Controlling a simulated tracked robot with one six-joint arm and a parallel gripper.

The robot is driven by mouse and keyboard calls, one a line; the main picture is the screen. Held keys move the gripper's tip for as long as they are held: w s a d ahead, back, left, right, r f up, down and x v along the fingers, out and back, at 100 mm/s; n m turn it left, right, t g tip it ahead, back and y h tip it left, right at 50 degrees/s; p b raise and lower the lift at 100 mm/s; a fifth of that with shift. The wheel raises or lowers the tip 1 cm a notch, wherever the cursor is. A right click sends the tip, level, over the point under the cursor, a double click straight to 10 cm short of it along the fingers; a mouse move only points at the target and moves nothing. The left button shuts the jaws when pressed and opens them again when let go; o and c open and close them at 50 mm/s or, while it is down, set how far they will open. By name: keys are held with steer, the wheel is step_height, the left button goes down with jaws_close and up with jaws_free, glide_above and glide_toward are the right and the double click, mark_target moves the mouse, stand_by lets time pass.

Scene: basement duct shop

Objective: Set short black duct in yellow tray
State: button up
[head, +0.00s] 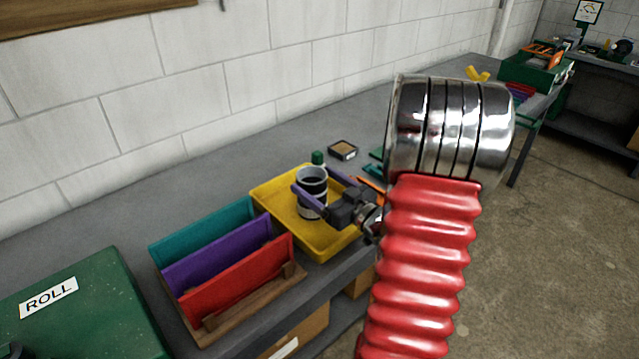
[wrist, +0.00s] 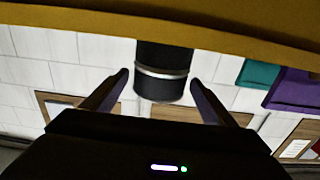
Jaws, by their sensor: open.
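The short black duct (head: 312,184) stands upright in the yellow tray (head: 268,197) in the head view, with a pale rim and a light band. In the wrist view the duct (wrist: 163,60) is black with a silver band, and the yellow tray (wrist: 60,22) spans the top edge. My gripper (head: 323,188) is open, its purple fingers on either side of the duct. The wrist view shows a gap between the duct and each finger of my gripper (wrist: 160,77).
A wooden rack with teal, purple and red dividers (head: 237,280) stands left of the tray. A green box marked ROLL (head: 80,310) is at front left. A small brown-topped block (head: 343,150) and a green item (head: 318,157) lie behind the tray. The bench (head: 200,190) is clear toward the wall.

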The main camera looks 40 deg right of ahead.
steer(key=s, duration=1.2)
steer(key=shift+d, duration=0.2)
steer(key=shift+s, duration=0.15)
stand_by(0.6)
